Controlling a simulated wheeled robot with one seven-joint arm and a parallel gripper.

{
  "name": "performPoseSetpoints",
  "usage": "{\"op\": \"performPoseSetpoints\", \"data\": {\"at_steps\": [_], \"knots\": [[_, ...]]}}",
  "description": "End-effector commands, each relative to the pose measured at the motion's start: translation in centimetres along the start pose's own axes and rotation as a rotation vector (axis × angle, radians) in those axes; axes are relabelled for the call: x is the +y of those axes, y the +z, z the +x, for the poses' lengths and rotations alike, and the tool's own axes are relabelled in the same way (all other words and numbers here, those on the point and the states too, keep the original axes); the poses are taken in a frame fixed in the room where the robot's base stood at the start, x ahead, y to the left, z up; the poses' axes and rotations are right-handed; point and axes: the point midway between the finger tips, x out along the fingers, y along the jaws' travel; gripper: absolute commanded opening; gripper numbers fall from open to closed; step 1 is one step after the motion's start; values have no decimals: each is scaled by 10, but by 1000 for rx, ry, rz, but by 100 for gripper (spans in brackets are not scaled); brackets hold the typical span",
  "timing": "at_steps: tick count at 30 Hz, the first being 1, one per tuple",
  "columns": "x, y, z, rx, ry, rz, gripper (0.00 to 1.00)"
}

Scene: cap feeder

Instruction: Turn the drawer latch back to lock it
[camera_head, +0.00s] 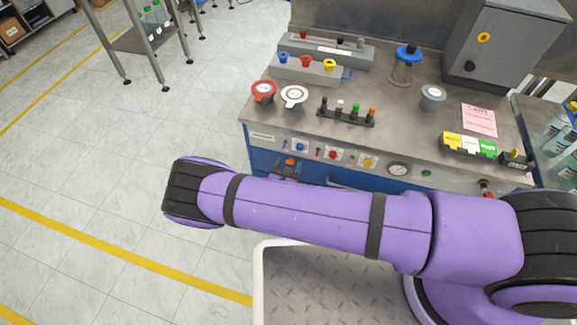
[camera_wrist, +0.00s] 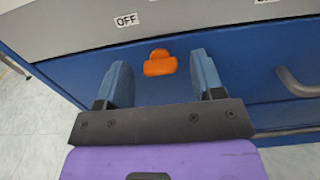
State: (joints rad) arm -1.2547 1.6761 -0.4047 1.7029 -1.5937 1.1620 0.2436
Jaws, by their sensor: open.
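The orange drawer latch (camera_wrist: 160,63) sits on the blue drawer front (camera_wrist: 240,72) in the wrist view. It has a wide lower part and a narrower knob at its top. My gripper (camera_wrist: 164,68) is open, with one blue-grey finger on each side of the latch and a gap to it on both sides. In the head view the latch (camera_head: 290,161) shows as a small orange spot on the cabinet front, just above my purple arm. My gripper is mostly hidden behind the arm there.
A drawer handle (camera_wrist: 297,82) is to the right of the latch. An OFF label (camera_wrist: 126,20) is on the grey panel above. Open floor (camera_head: 110,150) lies to the left.

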Motion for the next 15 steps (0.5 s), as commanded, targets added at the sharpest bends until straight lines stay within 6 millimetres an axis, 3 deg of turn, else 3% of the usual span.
{"op": "performPoseSetpoints", "data": {"at_steps": [3, 9, 15], "knots": [[0, 0, 0, 0, 0, 0, 59], [0, 0, 0, 0, 0, 0, 13], [0, 0, 0, 0, 0, -6, 12]]}}
